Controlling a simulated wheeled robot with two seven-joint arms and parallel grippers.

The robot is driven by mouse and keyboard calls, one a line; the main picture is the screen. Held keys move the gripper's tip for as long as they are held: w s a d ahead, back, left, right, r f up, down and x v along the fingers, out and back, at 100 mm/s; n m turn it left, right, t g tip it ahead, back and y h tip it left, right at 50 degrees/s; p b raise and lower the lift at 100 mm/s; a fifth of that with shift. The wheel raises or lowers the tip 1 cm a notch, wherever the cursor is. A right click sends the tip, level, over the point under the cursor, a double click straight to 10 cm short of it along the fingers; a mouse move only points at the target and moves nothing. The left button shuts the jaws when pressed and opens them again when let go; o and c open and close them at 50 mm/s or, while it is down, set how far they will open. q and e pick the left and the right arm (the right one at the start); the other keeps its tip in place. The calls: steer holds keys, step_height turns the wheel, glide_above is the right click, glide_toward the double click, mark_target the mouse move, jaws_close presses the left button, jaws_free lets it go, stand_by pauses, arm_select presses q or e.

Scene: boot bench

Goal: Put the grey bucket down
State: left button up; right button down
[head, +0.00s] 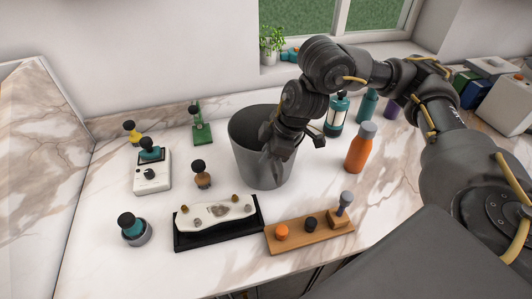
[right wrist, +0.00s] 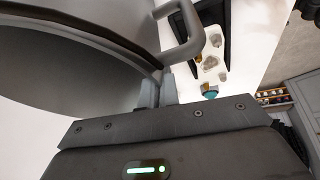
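The grey bucket (head: 249,160) stands upright at the middle of the marble counter in the head view. Its base is at or just above the surface; I cannot tell whether it touches. My right gripper (head: 276,148) is at the bucket's right side, its arm reaching in from the right. In the right wrist view the bucket (right wrist: 65,75) fills the left side, with its loop handle (right wrist: 190,35) above the fingers. The right gripper's fingers (right wrist: 158,92) are close together at the handle's near end, shut on the bucket. My left gripper is not in view.
A black tray with a white stone slab (head: 178,241) and a wooden board with pegs (head: 300,238) lie in front. An orange bottle (head: 361,148) stands to the right, a white device (head: 152,177) to the left. A green stand (head: 199,128) is behind left.

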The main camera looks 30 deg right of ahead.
steer(key=c, duration=1.9)
jaws_free()
steer(key=shift+f, duration=0.1)
steer(key=shift+o, duration=1.3)
